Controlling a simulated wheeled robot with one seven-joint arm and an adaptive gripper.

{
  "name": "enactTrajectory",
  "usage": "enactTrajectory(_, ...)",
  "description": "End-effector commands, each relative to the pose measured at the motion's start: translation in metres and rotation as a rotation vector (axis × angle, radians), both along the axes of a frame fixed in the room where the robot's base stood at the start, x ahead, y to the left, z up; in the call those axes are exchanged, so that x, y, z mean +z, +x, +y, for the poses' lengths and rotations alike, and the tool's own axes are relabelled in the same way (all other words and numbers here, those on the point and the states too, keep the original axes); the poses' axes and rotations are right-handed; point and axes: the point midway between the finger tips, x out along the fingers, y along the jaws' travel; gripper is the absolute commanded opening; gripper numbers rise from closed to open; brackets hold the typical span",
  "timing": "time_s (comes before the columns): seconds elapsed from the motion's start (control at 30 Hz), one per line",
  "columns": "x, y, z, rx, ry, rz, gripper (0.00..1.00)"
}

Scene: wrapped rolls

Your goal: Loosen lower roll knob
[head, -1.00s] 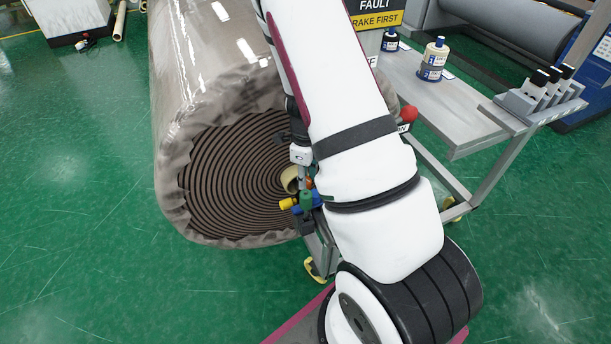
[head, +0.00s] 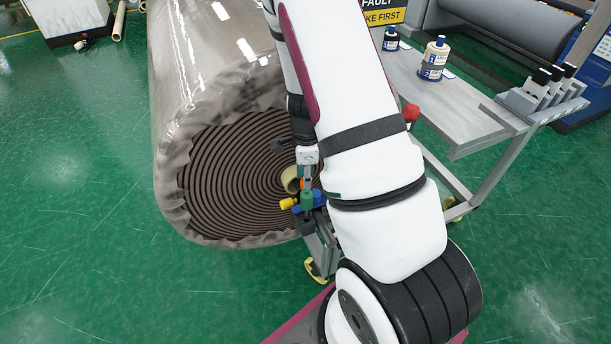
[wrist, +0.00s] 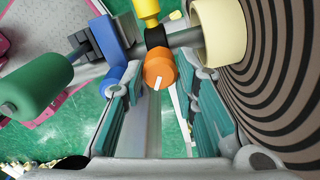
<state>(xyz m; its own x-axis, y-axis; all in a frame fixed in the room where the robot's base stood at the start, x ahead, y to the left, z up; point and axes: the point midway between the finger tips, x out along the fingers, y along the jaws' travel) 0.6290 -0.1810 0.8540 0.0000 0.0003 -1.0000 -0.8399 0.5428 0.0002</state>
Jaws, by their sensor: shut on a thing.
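An orange round knob (wrist: 159,72) with a white mark sits on a black collar around a grey shaft in the wrist view. My gripper (wrist: 160,84) has its teal-padded fingers on either side of the knob and is shut on it. A yellow part (wrist: 147,10) rises above the collar. A blue bracket (wrist: 113,45) and a green handle (wrist: 32,87) are to the left on the same shaft. In the head view my gripper (head: 306,172) points down at this assembly, just in front of the roll's end. The arm hides part of it.
The big wrapped roll (head: 228,175) with a spiral end face is close on the left, its beige core (head: 290,180) beside the knob assembly. A grey bench (head: 455,110) with bottles and a red ball-topped part (head: 411,112) are at right. Green floor is open at left.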

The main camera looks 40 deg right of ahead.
Motion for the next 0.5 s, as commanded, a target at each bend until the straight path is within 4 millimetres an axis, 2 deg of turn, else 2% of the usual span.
enactTrajectory(0.5, -0.0002, -0.0002, -0.0006, 0.492, 0.000, 0.000, 0.00)
